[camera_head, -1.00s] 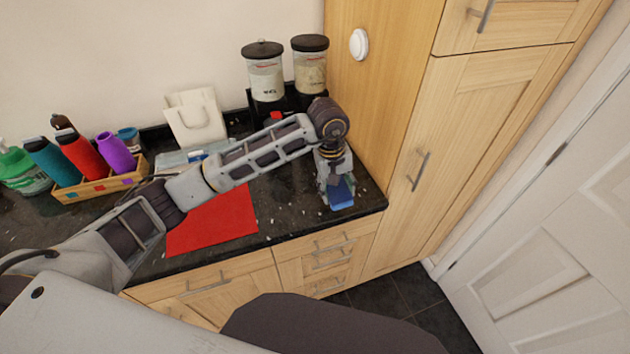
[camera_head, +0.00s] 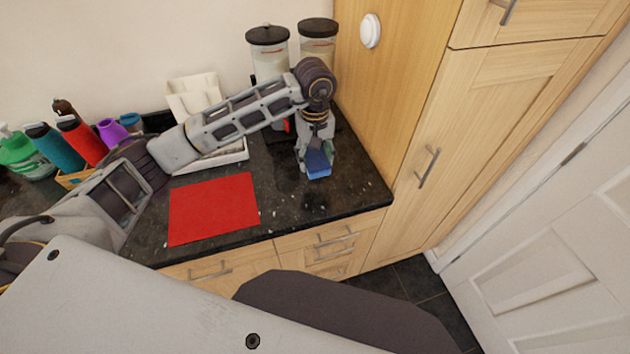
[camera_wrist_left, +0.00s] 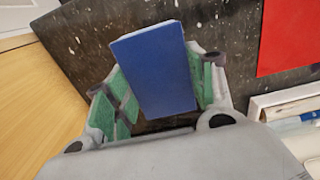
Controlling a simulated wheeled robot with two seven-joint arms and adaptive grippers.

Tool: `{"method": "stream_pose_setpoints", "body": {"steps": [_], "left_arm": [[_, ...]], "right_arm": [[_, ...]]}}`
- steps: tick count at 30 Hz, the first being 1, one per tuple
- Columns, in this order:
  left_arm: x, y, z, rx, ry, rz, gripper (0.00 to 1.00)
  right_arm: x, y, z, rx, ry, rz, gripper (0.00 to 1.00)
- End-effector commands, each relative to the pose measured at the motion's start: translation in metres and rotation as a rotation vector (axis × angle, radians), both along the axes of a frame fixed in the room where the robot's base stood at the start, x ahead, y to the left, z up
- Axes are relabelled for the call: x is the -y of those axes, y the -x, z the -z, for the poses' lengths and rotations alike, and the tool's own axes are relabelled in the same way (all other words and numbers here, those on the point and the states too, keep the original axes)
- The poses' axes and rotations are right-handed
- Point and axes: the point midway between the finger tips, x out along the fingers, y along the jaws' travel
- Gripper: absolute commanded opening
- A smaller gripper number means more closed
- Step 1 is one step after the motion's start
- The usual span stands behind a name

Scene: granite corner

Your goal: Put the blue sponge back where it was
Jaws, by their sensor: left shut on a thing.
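The blue sponge (camera_head: 319,163) is held by my left gripper (camera_head: 316,158) over the dark granite counter, right of the red mat (camera_head: 213,207). In the left wrist view the sponge (camera_wrist_left: 155,70) sits between the green-padded fingers of the left gripper (camera_wrist_left: 158,90), which is shut on it. The sponge appears to hang above the counter, with its lower end free. A white tray (camera_head: 237,156) lies behind the mat, partly hidden by my left arm. My right gripper is not in view.
Two lidded jars (camera_head: 269,62) stand at the back, partly behind my arm. A tall wooden cabinet (camera_head: 400,130) bounds the counter on the right. Several bottles (camera_head: 80,142) stand at the left. Bare counter (camera_head: 285,205) lies between the mat and the cabinet.

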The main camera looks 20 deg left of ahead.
Motion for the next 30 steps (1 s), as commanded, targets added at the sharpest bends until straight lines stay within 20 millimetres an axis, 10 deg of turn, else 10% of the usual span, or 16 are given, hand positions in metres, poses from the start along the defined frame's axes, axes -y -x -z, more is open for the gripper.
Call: {"method": "stream_pose_setpoints", "body": {"steps": [13, 30], "left_arm": [[0.000, 0.001, 0.050, -0.004, 0.000, 0.001, 0.32], [0.000, 0.001, 0.062, -0.003, -0.001, 0.000, 0.32]], "right_arm": [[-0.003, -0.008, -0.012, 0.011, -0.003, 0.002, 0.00], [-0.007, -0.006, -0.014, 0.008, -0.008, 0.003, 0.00]]}}
